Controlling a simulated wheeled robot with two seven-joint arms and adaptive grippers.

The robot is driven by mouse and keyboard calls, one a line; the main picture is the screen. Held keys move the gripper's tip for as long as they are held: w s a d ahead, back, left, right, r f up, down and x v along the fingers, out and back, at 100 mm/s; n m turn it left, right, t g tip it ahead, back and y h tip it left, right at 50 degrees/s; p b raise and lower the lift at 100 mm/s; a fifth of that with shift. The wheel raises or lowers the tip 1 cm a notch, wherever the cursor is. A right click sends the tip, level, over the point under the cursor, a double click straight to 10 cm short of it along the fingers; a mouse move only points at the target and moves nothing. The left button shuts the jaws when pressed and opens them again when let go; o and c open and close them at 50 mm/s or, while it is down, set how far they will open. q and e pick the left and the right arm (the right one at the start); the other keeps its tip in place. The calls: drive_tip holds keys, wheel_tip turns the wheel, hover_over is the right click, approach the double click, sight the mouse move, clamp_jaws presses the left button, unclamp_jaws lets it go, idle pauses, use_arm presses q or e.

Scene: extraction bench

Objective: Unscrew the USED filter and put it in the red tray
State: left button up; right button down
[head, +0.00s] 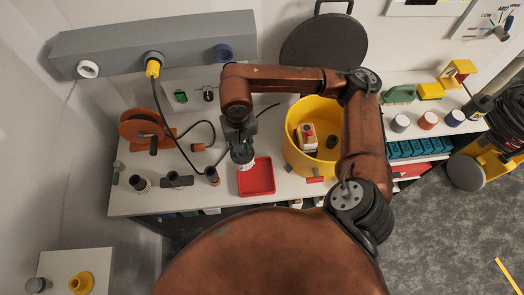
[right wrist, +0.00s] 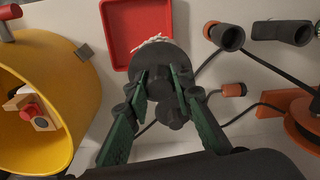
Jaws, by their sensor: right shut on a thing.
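My right gripper (head: 241,143) is shut on a dark round filter (head: 243,158) with a whitish band at its lower end. In the right wrist view the green-sided fingers (right wrist: 163,88) close on the knobbed top of the filter (right wrist: 153,60), and white ribbed material shows at its far edge. No readable marking shows that it is the USED one. The red tray (head: 257,190) lies flat on the bench, empty where visible. The filter hangs at the tray's upper left edge in the head view and overlaps the tray (right wrist: 120,32) in the right wrist view. My left gripper is out of view.
A yellow tub (head: 293,158) stands right of the tray, with a small block and dark part inside. Cans (head: 428,120) stand far right.

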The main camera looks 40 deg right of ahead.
drive_tip(key=s+d+r+m+p, duration=0.15)
drive_tip(key=s+m+p, duration=0.3)
drive_tip(key=p, duration=0.65)
wheel_tip(320, 180, down, 8)
drive_tip(key=b, duration=0.2)
drive_tip(key=shift+m+b, duration=0.35)
drive_tip(key=shift+d, duration=0.1)
drive_tip(key=shift+f+b, duration=0.45)
drive_tip(key=shift+f, duration=0.05)
drive_tip(key=c, duration=1.6)
unclamp_jaws()
